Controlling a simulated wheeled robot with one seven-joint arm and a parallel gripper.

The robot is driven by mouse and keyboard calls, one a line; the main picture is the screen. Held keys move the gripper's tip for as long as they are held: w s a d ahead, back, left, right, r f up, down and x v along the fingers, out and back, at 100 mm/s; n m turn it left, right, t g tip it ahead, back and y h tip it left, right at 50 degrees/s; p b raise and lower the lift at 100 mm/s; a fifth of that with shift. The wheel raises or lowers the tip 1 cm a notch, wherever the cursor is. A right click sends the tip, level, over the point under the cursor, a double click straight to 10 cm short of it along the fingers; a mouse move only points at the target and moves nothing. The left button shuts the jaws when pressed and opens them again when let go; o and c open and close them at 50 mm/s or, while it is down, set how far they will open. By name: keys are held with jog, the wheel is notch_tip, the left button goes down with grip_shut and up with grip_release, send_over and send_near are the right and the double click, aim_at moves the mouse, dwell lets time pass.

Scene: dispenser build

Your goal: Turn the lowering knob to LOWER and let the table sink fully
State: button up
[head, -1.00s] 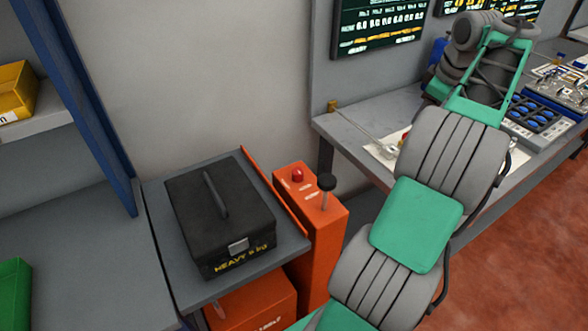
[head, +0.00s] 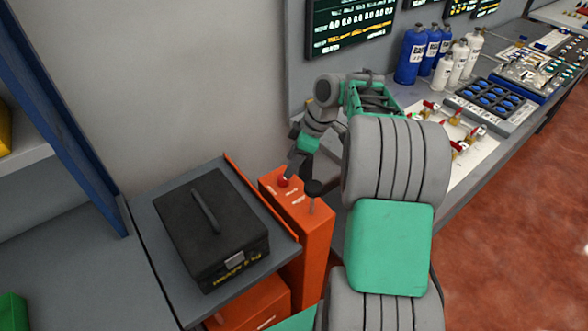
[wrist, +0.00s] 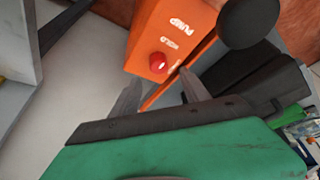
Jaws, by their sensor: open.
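The red knob (head: 283,181) sits on top of the orange pedestal (head: 316,240). It also shows in the wrist view (wrist: 158,62), beside the printed words PUMP and HOLD; I cannot read its setting. My gripper (wrist: 160,84) is open and empty, its fingers pointing toward the red knob, which appears between and just beyond the tips. In the head view my gripper (head: 292,168) is right above the knob; contact cannot be told. The grey table (head: 283,252) stands left of the pedestal, raised, with a black case (head: 210,232) on it.
A lever with a black ball top (head: 314,188) rises beside the red knob, near my gripper, and looms large in the wrist view (wrist: 248,22). A workbench with blue bottles (head: 410,55) and valves is at the right. A blue shelf post (head: 60,110) stands left.

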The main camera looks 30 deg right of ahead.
aim_at(283, 180)
jog(key=x, duration=0.6)
jog(key=shift+f+p, duration=0.1)
jog(key=shift+p, duration=0.3)
jog(key=shift+d, duration=0.1)
jog(key=shift+c, duration=0.4)
grip_shut()
jog(key=shift+d, duration=0.1)
